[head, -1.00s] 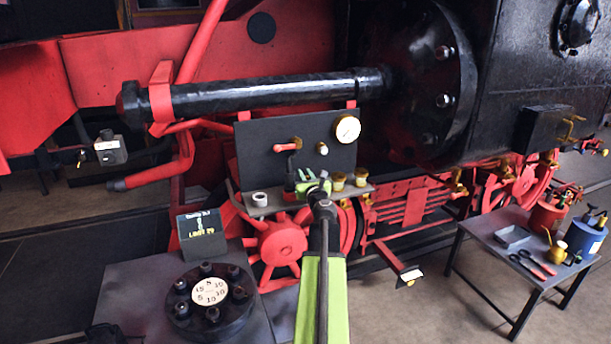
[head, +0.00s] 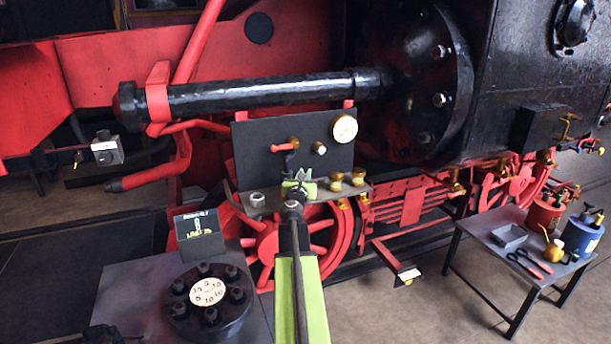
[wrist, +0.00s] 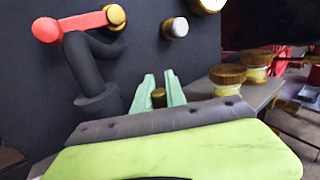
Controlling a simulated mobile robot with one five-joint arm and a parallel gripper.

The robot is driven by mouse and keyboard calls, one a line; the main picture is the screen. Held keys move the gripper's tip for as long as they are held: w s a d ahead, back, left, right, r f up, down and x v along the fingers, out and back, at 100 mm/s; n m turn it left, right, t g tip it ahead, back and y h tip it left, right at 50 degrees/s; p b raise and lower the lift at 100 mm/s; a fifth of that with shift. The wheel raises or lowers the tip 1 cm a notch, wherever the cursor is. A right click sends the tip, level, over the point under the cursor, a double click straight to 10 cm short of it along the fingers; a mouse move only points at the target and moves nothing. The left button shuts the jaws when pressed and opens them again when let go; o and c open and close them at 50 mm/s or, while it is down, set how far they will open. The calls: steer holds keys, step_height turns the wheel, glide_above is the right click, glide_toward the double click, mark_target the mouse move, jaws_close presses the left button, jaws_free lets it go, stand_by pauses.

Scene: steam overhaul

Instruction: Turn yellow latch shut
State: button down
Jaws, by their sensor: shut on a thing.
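My gripper (head: 301,176) is in front of the dark panel (head: 255,160), above its shelf. In the wrist view its two pale green fingers (wrist: 159,90) are shut around a small brass-brown piece (wrist: 158,98). Most of that piece is hidden by the fingers and the gripper body. I cannot tell for certain which part is the yellow latch. A yellow brass fitting (head: 567,126) is on a black box at the far right, well away from my gripper.
The panel carries a red-handled valve (head: 286,146), a small knob (head: 319,148) and a round gauge (head: 344,128). Brass-lidded pots (head: 358,178) stand right of my gripper. A flanged cover (head: 210,306) is at lower left. A tool table (head: 490,240) stands at right.

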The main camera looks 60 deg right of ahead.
stand_by(0.4)
steer(key=c, duration=1.4)
jaws_free()
steer(key=shift+o, duration=0.2)
